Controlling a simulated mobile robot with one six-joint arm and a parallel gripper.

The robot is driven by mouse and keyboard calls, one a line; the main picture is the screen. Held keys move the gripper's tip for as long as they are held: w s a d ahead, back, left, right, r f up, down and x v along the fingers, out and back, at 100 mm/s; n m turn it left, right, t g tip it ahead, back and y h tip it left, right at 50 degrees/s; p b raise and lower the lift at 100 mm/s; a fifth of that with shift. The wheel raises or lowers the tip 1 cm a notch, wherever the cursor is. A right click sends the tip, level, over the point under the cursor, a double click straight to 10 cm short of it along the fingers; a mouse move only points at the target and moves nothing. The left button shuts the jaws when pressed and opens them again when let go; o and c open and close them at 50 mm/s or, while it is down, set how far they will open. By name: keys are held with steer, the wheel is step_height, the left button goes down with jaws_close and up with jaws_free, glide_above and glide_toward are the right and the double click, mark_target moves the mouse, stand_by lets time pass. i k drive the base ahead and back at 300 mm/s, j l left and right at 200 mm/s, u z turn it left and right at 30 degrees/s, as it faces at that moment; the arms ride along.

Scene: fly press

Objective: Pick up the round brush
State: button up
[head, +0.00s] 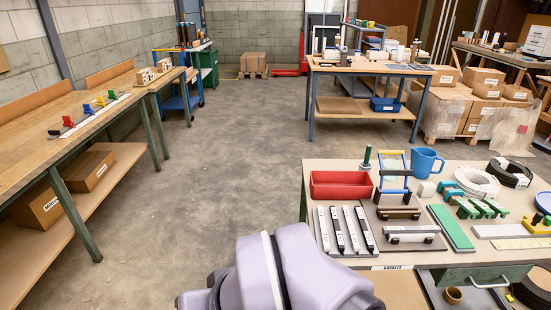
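I cannot make out a round brush for certain. A small upright thing with a dark green handle (367,156) stands behind the red tray on the near workbench and could be it, but its lower end is partly hidden and too small to tell. My arm shows as a pale purple-grey link at the bottom middle, left of the bench. My gripper is outside the picture.
The near workbench (312,180) is crowded: a red tray (341,184), a blue jug (425,161), a green block (451,228), several grey strips and coiled rings. A long wooden bench (60,122) runs along the left. The concrete floor (210,160) between is clear.

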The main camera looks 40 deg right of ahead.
mark_target(370, 146)
steer(key=i+j+u, duration=0.1)
steer(key=i+j, duration=0.25)
steer(key=i, duration=0.15)
steer(key=i+j+u, duration=0.1)
steer(key=i+j, duration=0.2)
steer(key=i, duration=0.2)
steer(key=i+l+z, duration=0.25)
steer(key=z, duration=0.2)
steer(key=i+l+z, duration=0.15)
steer(key=i+z, duration=0.15)
steer(key=z, duration=0.2)
steer(key=i+z, duration=0.3)
steer(key=z, duration=0.15)
steer(key=i+z, duration=0.3)
steer(key=z, duration=0.15)
steer(key=i+j+z, duration=0.2)
steer(key=z, duration=0.3)
steer(key=i+j+z, duration=0.3)
steer(key=z, duration=0.15)
steer(key=i+l+z, duration=0.15)
steer(key=z, duration=0.25)
steer(key=i+z, duration=0.55)
steer(key=z, duration=0.25)
